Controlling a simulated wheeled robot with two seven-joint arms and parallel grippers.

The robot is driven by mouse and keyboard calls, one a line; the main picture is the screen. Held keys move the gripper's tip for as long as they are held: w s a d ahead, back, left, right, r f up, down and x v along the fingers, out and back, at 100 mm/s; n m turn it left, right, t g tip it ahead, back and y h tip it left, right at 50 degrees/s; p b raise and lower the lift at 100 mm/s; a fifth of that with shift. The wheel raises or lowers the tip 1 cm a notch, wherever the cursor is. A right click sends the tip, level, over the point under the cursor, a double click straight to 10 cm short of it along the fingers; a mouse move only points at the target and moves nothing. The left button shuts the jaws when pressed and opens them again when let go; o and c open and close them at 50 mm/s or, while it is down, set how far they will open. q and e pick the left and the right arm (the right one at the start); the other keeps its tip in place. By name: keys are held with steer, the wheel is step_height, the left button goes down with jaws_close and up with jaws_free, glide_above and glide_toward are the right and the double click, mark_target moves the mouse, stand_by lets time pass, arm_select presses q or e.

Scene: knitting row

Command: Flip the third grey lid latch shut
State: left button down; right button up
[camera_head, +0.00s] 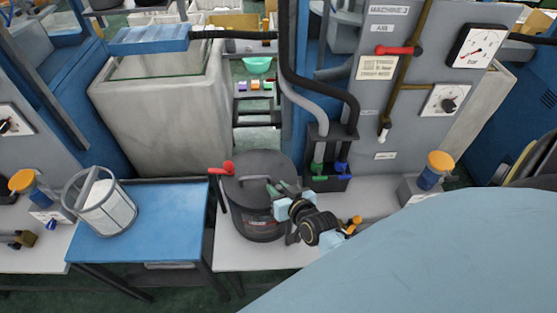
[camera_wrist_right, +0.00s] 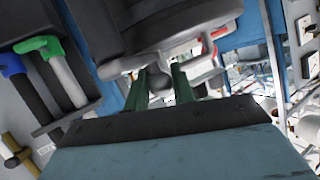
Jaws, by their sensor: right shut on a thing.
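A dark grey round vessel with a lid (camera_head: 248,168) stands on the white bench in the head view. My right gripper (camera_head: 279,189) is at the right side of its rim. In the right wrist view, my right gripper's two green fingers (camera_wrist_right: 161,84) close around a rounded grey latch end (camera_wrist_right: 158,83) at the lid's edge. Other grey latch parts show beside it along the rim. The fingers and wrist hide part of the vessel's right side in the head view. Which latch in the order this is, I cannot tell. My left gripper is not in view.
A red handle (camera_head: 221,169) sticks out at the vessel's left. A black holder with green and blue hose ends (camera_head: 328,172) stands close behind on the right.

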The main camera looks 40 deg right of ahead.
steer(key=o, duration=0.9)
steer(key=v, duration=1.3)
steer(key=shift+s+r, duration=0.15)
steer(key=shift+r, duration=0.05)
steer(key=shift+f, duration=0.1)
